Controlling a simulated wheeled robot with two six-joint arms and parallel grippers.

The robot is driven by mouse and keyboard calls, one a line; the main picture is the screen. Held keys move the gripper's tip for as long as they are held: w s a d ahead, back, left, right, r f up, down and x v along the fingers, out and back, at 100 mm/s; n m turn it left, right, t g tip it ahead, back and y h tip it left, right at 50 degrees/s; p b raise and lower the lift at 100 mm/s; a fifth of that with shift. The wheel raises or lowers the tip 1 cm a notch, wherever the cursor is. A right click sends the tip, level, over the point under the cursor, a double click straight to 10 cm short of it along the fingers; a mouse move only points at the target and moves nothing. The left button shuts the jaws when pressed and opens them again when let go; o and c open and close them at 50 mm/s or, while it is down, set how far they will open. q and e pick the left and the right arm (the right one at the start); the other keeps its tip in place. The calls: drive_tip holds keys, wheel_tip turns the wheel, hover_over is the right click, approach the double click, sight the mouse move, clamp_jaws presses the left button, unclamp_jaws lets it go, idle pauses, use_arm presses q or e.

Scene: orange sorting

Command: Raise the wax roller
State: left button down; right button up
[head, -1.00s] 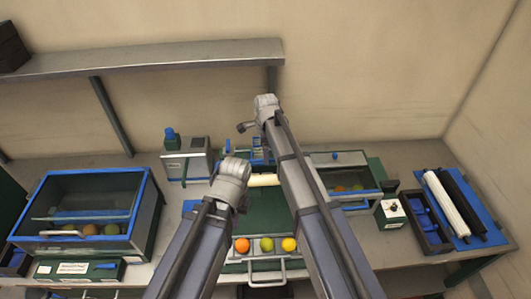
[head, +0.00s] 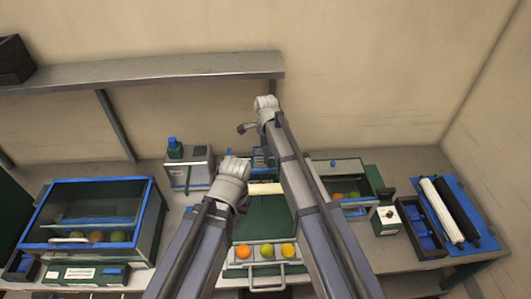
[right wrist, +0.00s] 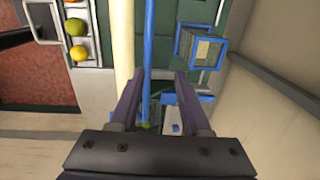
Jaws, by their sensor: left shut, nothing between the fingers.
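A cream roller (head: 266,188), probably the wax roller, lies across the green sorting machine (head: 262,218), partly hidden by my arms. In the right wrist view the cream roller (right wrist: 123,50) runs up and down, left of a blue bar (right wrist: 149,40). My right gripper (right wrist: 159,76) is open, with the blue bar between its fingertips in the picture; contact cannot be told. In the head view its wrist is above the roller. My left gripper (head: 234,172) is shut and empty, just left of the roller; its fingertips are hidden.
Several fruits lie in a front tray (head: 265,262). A blue-rimmed glass case (head: 152,205) stands left, a green bin (head: 372,178) right. A blue mat (head: 488,240) holds a white roller (head: 440,210) and a black roller (head: 460,208). The wall is behind the bench.

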use_arm(q)
wheel_tip(320, 180, up, 3)
drive_tip(key=shift+f+p, duration=0.15)
drive_tip(key=shift+p, duration=0.6)
use_arm(e)
drive_tip(key=r, duration=0.2)
drive_tip(key=shift+s+r, duration=0.2)
drive_tip(key=shift+r, duration=0.1)
use_arm(q)
drive_tip(key=shift+f, duration=0.15)
use_arm(e)
drive_tip(key=shift+f, duration=0.15)
use_arm(q)
wheel_tip(320, 180, down, 22)
drive_tip(key=b, duration=2.2)
use_arm(e)
drive_tip(key=s+f+n, duration=1.1)
drive_tip(key=s, duration=0.2)
drive_tip(key=s+f+n+g+h, duration=0.1)
drive_tip(key=s+f+n, duration=0.9)
drive_tip(key=s, duration=0.3)
drive_tip(key=shift+s+d+f+n, duration=0.35)
drive_tip(key=shift+d+n, duration=0.05)
